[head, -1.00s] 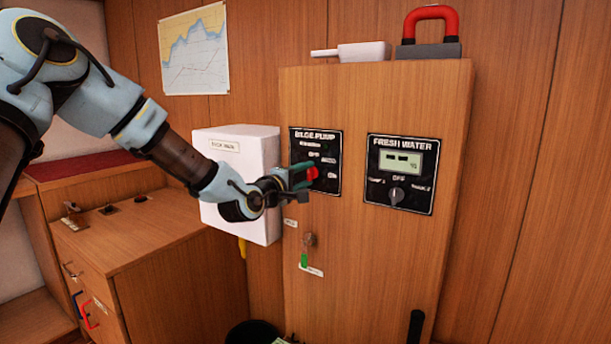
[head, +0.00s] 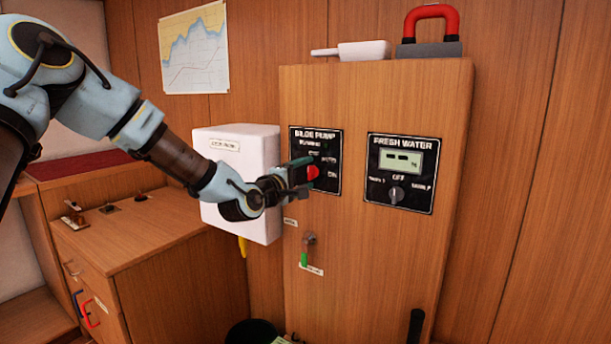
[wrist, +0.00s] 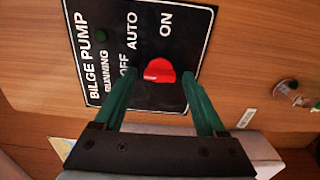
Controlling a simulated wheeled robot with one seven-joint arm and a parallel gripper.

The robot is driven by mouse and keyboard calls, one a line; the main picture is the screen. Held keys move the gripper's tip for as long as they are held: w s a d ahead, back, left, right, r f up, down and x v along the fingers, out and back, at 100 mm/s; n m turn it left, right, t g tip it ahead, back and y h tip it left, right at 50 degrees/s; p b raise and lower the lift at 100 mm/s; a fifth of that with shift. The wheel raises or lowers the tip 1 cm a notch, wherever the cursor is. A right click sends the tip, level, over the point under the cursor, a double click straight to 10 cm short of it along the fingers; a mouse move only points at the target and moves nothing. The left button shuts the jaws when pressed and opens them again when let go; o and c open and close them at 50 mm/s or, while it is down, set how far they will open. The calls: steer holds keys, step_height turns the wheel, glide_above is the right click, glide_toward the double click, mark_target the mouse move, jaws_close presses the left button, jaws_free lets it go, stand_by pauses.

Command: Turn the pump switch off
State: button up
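The bilge pump panel (head: 328,137) is a black plate on the wooden cabinet front, marked OFF, AUTO and ON. It fills the top of the wrist view (wrist: 180,35). Its red switch knob (wrist: 160,71) also shows in the head view (head: 313,173), partly behind my gripper. I cannot tell which mark the knob points at. My gripper (wrist: 158,80) is open, with one green finger on each side of the knob and visible gaps between. In the head view my gripper (head: 301,172) is right at the panel. A dark green running lamp (wrist: 101,36) sits on the panel.
The fresh water panel (head: 420,200) with a grey knob (head: 396,194) is to the right. A white box (head: 234,148) is close behind my wrist. A key with a green tag (head: 306,250) hangs below.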

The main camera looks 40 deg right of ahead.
steer(key=b+v, duration=0.1)
steer(key=v, duration=1)
steer(key=shift+b, duration=0.4)
steer(key=w+a+f+m+y+p, duration=0.1)
steer(key=w+a+f+y, duration=0.25)
steer(key=a, duration=0.45)
steer(key=w+a+f+m+t+y+p, duration=0.1)
steer(key=w+a+f+m+y, duration=0.2)
steer(key=a, duration=0.5)
steer(key=w+a+f+y+p, duration=0.1)
steer(key=w+a+f+y, duration=0.2)
steer(key=a+f+y, duration=0.35)
steer(key=s+a+r+g+y+p, duration=0.1)
steer(key=s+a, duration=0.2)
steer(key=a, duration=0.5)
steer(key=s+a+r+g+y, duration=0.1)
steer(key=s+a, duration=0.2)
steer(key=a, duration=0.6)
steer(key=s+a+r+g+y+p, duration=0.1)
steer(key=s+a+g+y, duration=0.1)
steer(key=a, duration=0.7)
steer(key=shift+s+r+p, duration=0.3)
steer(key=shift+s+r, duration=0.05)
steer(key=shift+s, duration=0.5)
